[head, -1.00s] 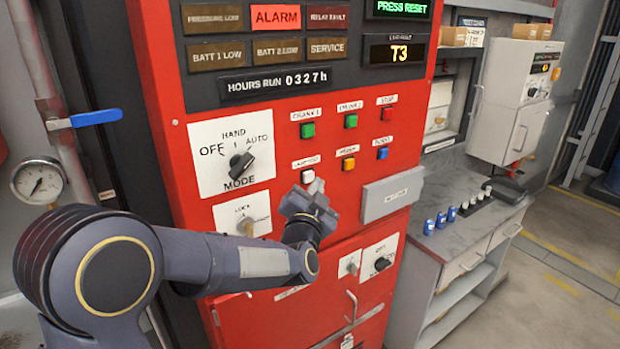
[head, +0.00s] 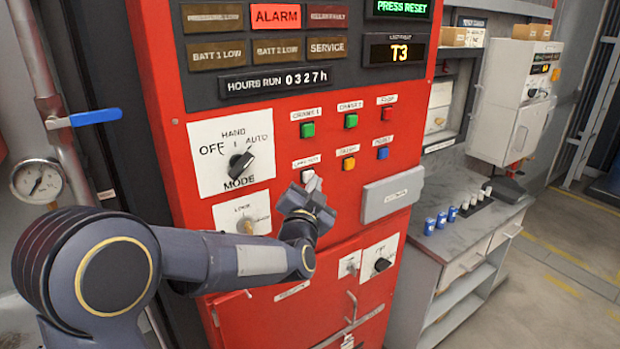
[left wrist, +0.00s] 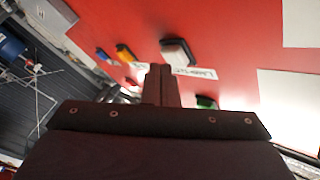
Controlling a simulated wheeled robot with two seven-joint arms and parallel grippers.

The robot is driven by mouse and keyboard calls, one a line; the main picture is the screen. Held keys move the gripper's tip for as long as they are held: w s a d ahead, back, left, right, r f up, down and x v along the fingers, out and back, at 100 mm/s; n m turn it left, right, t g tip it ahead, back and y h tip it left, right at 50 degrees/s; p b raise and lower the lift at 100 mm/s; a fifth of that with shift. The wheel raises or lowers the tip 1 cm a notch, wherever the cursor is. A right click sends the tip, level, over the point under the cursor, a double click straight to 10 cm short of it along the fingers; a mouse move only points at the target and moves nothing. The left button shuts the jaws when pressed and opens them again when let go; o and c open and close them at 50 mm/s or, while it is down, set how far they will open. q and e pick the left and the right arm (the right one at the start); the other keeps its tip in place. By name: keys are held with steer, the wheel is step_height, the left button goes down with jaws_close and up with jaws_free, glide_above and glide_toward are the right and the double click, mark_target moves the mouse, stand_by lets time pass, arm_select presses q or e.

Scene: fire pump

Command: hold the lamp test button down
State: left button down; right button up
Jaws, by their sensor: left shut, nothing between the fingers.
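The lamp test button (head: 308,176) is a small white push button on the red panel, under a white label. It also shows in the left wrist view, a pale cap in a dark surround (left wrist: 178,52). My left gripper (head: 297,196) is shut and empty, just below and in front of the button in the head view. In the left wrist view its closed fingertips (left wrist: 160,72) lie just beside the button; they look apart from it, though the depth is hard to judge. My right gripper is in neither view.
An amber button (head: 348,163) and a blue button (head: 382,153) sit right of the white one. A green button (head: 307,130) is above. The mode knob (head: 241,162) is to the left, and a grey box (head: 392,195) juts out at right.

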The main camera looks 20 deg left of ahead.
arm_select(q)
steer(key=shift+w+a, duration=0.3)
steer(key=shift+a, duration=0.15)
stand_by(1.9)
stand_by(1.1)
steer(key=shift+s+d, duration=0.6)
steer(key=shift+d, duration=0.2)
steer(key=s+d, duration=0.1)
steer(key=d, duration=0.1)
steer(key=s+d, duration=0.2)
steer(key=shift+p, duration=0.4)
